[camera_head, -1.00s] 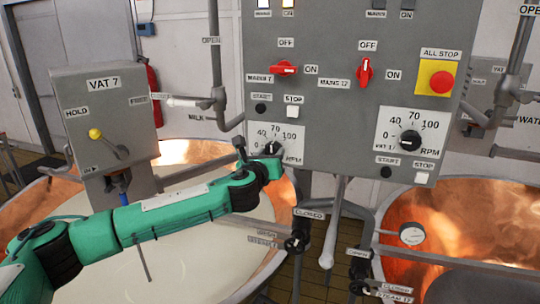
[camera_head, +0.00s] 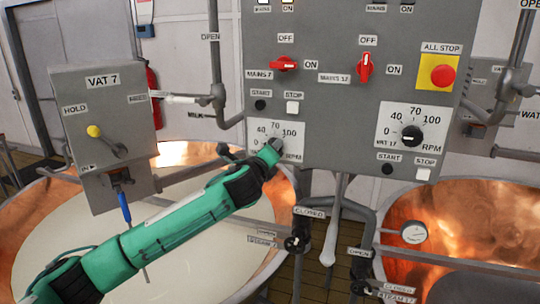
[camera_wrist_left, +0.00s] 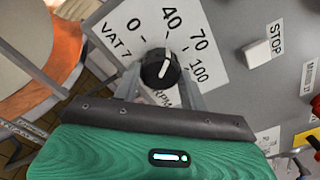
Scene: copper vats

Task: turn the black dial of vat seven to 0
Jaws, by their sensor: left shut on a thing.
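The black dial of vat seven (camera_wrist_left: 161,69) sits on a white scale plate marked 0, 40, 70, 100 and "VAT 7". Its white pointer line points roughly toward 40. My left gripper (camera_wrist_left: 160,82) has its two fingers on either side of the dial and is shut on it. In the head view the left gripper (camera_head: 272,150) reaches the lower left of the grey panel and covers most of the dial. The scale plate (camera_head: 262,129) shows around it, with the 0 partly visible. My right gripper is not in view.
The grey panel (camera_head: 340,105) also carries the vat 17 dial (camera_head: 411,136), red mains switches, start and stop buttons and a red all-stop button (camera_head: 441,75). A white stop button (camera_wrist_left: 257,53) is close right of the dial. Copper vats and pipes lie below.

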